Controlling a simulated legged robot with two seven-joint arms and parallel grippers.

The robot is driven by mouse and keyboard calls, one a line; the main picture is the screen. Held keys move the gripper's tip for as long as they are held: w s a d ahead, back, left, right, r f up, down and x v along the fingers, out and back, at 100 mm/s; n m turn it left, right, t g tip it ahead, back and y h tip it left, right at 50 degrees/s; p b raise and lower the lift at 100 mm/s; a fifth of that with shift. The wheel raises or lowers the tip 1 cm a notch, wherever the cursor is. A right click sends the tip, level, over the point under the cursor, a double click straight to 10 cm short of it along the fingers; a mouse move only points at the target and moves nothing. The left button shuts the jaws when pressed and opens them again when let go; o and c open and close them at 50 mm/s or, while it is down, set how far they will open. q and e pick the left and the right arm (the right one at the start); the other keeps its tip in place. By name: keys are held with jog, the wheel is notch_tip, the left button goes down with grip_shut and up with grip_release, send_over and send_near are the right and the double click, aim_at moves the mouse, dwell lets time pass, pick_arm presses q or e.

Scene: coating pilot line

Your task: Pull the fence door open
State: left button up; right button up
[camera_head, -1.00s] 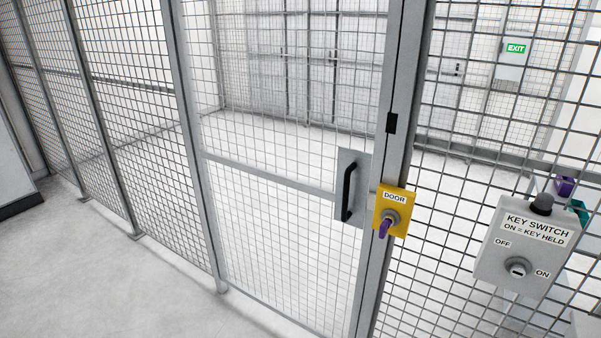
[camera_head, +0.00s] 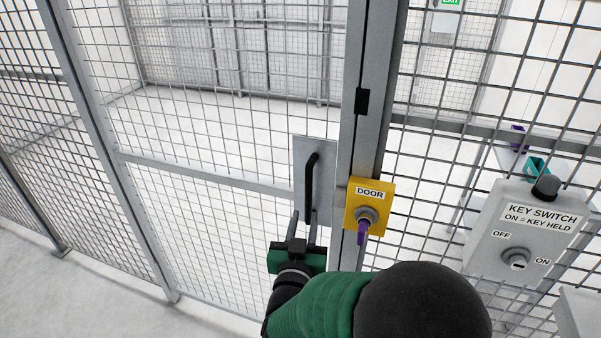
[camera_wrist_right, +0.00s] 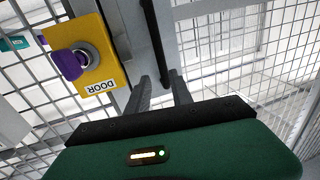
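The fence door (camera_head: 215,179) is a grey-framed mesh panel and looks closed against its post (camera_head: 371,80). Its black upright bar handle (camera_head: 309,178) sits on a grey plate. My right gripper (camera_head: 304,218) is at the lower end of the handle, its two fingers apart. In the right wrist view the fingers (camera_wrist_right: 158,82) are open, and the black handle (camera_wrist_right: 156,38) runs up from between their tips; I cannot tell whether they touch it. A yellow DOOR lock box (camera_head: 369,206) with a purple key (camera_head: 362,232) in it is right of the handle. My left gripper is not in view.
A grey KEY SWITCH box (camera_head: 524,234) with a black knob on top is at the right. Behind the mesh are a purple item (camera_head: 518,138) and a teal item (camera_head: 537,168). The floor (camera_head: 60,300) before the fence at the left is clear.

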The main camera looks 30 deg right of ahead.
aim_at(310, 183)
jog(key=x, duration=0.5)
jog(key=b+x, duration=0.1)
jog(key=x, duration=0.1)
jog(key=shift+w+a+f, duration=0.15)
jog(key=shift+w+a, duration=0.1)
jog(key=shift+w, duration=0.15)
jog(key=x, duration=0.8)
jog(key=shift+s+d+f, duration=0.15)
jog(key=shift+s+d, duration=0.15)
jog(key=shift+s+a+r, duration=0.15)
jog(key=shift+a+r, duration=0.05)
jog(key=shift+a, duration=0.05)
jog(key=shift+d, duration=0.1)
grip_shut()
jog(key=shift+f, duration=0.1)
